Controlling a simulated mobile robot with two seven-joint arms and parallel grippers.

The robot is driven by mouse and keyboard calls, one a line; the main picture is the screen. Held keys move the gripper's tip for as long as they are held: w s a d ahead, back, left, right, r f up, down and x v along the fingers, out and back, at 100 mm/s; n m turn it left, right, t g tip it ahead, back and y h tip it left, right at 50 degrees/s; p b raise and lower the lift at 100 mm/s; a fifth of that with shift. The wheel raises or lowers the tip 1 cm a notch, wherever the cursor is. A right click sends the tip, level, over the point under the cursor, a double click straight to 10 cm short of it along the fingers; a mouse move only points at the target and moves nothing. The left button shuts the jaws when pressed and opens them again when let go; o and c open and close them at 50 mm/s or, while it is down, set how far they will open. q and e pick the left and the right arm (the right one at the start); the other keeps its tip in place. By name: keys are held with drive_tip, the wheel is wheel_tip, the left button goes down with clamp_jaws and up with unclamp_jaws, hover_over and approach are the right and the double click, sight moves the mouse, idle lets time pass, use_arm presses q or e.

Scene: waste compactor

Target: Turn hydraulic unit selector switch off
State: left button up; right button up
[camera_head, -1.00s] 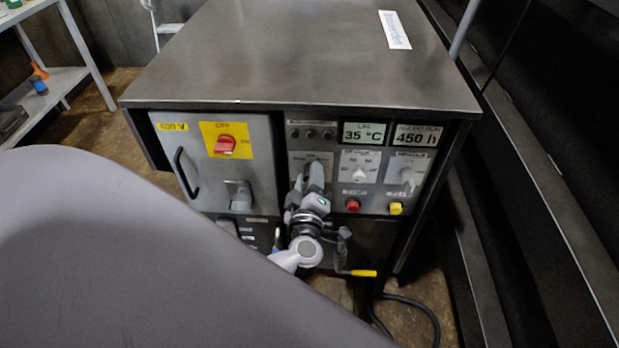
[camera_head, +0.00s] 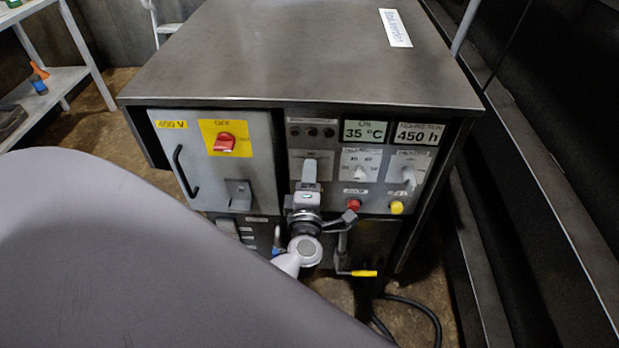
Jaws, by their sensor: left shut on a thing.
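The hydraulic unit (camera_head: 316,60) is a dark metal cabinet with a front control panel. My left gripper (camera_head: 309,172) is at the panel's left-hand selector switch, below three dark round lamps. It is shut on this switch, and its fingers hide nearly all of the knob, so the switch's setting cannot be read. The label plate (camera_head: 299,156) around it is too blurred to read. My right gripper is not in view.
To the right are two more selector switches (camera_head: 360,172) (camera_head: 408,176), with a red button (camera_head: 354,205) and a yellow button (camera_head: 397,207) below. A red main switch (camera_head: 224,142) is on the left door. A yellow-ended lever (camera_head: 363,273) sticks out below. Black rails line the right.

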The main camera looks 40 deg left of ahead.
use_arm(q)
drive_tip(key=shift+d+f, duration=0.1)
idle(0.3)
drive_tip(key=o, duration=1.1)
drive_tip(key=shift+c, duration=0.2)
